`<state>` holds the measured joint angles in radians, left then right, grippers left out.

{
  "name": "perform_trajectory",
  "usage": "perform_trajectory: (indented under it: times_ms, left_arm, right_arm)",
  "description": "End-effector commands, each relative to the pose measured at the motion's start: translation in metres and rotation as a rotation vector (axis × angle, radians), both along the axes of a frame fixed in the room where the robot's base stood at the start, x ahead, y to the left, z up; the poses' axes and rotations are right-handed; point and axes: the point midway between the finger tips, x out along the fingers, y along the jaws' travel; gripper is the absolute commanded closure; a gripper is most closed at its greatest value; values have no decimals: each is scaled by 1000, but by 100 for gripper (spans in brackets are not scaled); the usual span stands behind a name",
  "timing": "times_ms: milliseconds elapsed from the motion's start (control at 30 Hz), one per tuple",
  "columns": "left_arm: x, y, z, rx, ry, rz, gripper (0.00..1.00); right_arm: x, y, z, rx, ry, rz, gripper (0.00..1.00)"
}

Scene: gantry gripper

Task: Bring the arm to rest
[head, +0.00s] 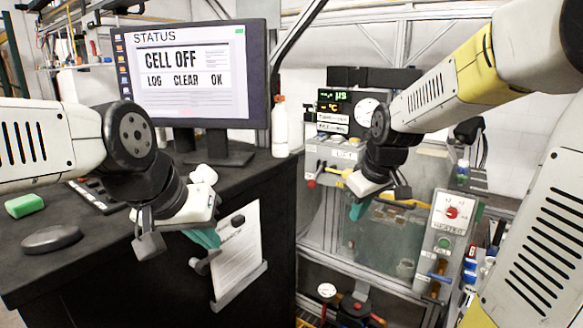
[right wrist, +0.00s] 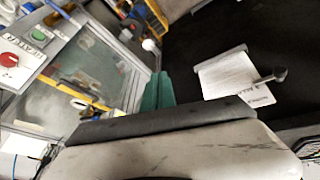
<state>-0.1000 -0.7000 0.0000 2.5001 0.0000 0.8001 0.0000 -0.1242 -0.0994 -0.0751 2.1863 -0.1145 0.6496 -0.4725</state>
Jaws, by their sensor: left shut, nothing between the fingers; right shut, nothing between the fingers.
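My left gripper (head: 208,238) hangs in front of the dark desk in the head view, its teal fingers together and empty. It is just left of a paper sheet on the desk's side. My right gripper (head: 358,211) points downward in front of the glass-fronted machine, its teal fingers together and empty. In the right wrist view the right gripper's fingers (right wrist: 157,92) show side by side with nothing between them. The right arm comes in from the upper right.
A monitor (head: 190,75) reading "CELL OFF" stands on the desk (head: 100,245) with a mouse (head: 52,239), green block (head: 24,206) and white bottle (head: 280,130). The machine's control box (head: 452,212) has red and green buttons. The paper sheet (head: 237,250) hangs on the desk side.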

Motion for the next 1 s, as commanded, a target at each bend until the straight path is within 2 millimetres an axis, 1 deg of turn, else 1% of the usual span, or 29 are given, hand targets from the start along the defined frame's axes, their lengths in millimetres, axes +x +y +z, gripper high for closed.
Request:
perform_trajectory:
  times_ms: [33,100,167,200,300,400,500,600,1000]
  left_arm:
    - [0,0,0,0,0,0,100]
    - [0,0,0,0,0,0,100]
    - [0,0,0,0,0,0,100]
    - [0,0,0,0,0,0,100]
    - [0,0,0,0,0,0,100]
    - [0,0,0,0,0,0,100]
    - [0,0,0,0,0,0,100]
    - [0,0,0,0,0,0,100]
    - [0,0,0,0,0,0,100]
  right_arm:
    - [-22,1,15,37,-18,-52,100]
    - [-50,2,27,90,-29,-124,100]
    - [-74,4,36,133,-36,-185,100]
    - [-89,6,40,162,-42,-223,100]
    - [-123,9,45,226,-49,-309,100]
    - [-147,12,46,274,-53,-374,100]
    - [-162,14,45,304,-55,-414,100]
    - [-169,14,44,318,-54,-433,100]
    - [-169,14,44,319,-54,-435,100]
